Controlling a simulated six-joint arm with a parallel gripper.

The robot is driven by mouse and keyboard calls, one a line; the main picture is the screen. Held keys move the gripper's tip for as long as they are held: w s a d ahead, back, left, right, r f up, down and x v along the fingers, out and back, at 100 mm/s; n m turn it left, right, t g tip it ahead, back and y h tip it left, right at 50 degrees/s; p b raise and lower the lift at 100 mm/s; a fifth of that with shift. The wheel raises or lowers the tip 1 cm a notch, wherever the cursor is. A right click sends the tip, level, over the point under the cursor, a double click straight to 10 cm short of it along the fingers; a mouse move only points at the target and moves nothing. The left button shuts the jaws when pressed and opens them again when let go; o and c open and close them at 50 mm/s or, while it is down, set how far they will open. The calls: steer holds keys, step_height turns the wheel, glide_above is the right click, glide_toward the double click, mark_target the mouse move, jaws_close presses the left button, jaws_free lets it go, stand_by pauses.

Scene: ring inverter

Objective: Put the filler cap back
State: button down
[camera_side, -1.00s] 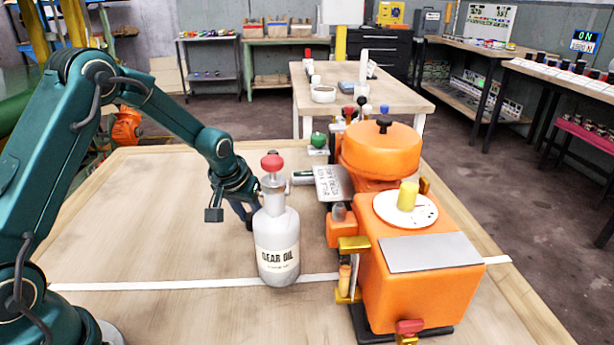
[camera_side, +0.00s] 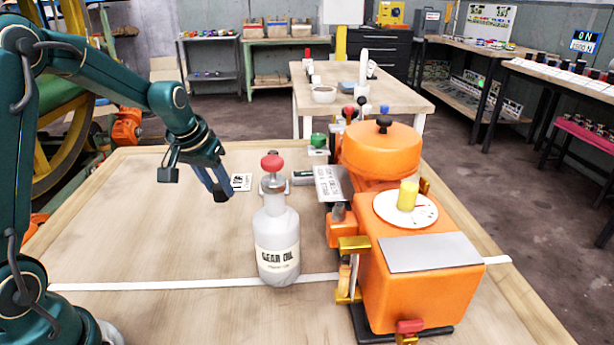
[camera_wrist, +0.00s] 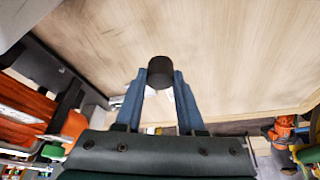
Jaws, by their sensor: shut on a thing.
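My gripper (camera_wrist: 160,85) is shut on a small black cylindrical piece, which I take to be the filler cap (camera_wrist: 161,71), between its blue fingertips. In the side view, the gripper (camera_side: 216,188) hangs tilted above the table, left of the white gear oil bottle (camera_side: 277,245), and the cap shows as a dark tip. The orange machine (camera_side: 428,290) stands right of the bottle, apart from the gripper. It has a round orange housing with a black knob (camera_side: 383,122) and a white dial with a yellow knob (camera_side: 408,197). I cannot make out the filler opening.
A green knob (camera_side: 318,140) and a tilted label plate (camera_side: 330,183) are by the machine. The table's left half is clear.

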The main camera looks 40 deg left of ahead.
steer(key=s+a+r, duration=0.3)
steer(key=s+a, duration=0.1)
steer(key=w+d+r+m+h, duration=0.2)
steer(key=d+r+m, duration=0.2)
steer(key=d+r, duration=0.5)
steer(key=w+d+r+m+h, duration=0.1)
steer(key=w+d+r+m, duration=0.3)
steer(key=d+r, duration=0.5)
steer(key=m, duration=0.1)
glide_above(336, 207)
step_height(336, 207, down, 7)
steer(key=shift+r, duration=0.1)
steer(key=shift+h, duration=0.3)
steer(key=shift+f, duration=2.05)
steer(key=shift+f, duration=0.6)
steer(key=c, duration=0.5)
jaws_free()
